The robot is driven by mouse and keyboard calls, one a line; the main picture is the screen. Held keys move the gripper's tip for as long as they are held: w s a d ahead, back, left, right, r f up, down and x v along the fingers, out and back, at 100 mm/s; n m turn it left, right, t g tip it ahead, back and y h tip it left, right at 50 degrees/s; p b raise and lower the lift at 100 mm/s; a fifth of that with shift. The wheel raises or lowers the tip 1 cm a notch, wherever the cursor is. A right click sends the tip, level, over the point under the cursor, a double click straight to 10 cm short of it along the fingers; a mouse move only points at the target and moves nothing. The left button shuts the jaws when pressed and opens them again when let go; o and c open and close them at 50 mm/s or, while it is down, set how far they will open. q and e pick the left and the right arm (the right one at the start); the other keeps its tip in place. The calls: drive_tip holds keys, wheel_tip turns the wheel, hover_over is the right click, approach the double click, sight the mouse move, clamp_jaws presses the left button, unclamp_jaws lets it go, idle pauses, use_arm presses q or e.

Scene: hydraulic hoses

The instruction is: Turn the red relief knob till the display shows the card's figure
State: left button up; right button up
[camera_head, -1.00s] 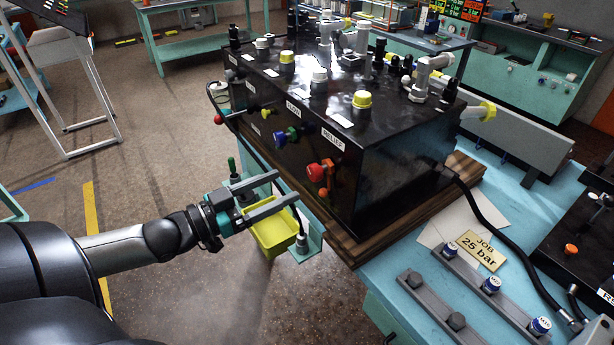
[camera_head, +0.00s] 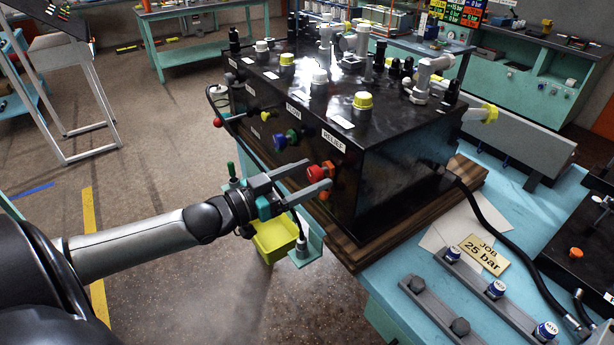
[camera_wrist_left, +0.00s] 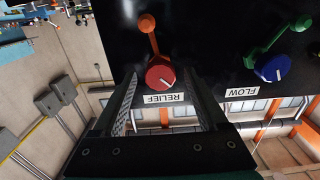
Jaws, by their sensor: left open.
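The red relief knob (camera_head: 315,173) is on the front of the black hydraulic block, below the RELIEF label. In the left wrist view the knob (camera_wrist_left: 160,76) has a white pointer line, with an orange lever (camera_wrist_left: 148,27) beside it. My left gripper (camera_head: 318,177) is open, one finger on each side of the knob; in the wrist view a gap shows between the knob and each finger. Whether the fingers touch it is hard to tell from the head. No readable pressure display shows. My right gripper is out of view.
A blue FLOW knob (camera_head: 280,141) with a green lever sits left of the red knob. The black block (camera_head: 400,160) stands on a wooden base. A yellow bin (camera_head: 272,240) hangs below my left gripper. A black hose (camera_head: 500,230) crosses the bench at right.

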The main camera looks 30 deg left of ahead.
use_arm(q)
clamp_jaws()
idle(0.6)
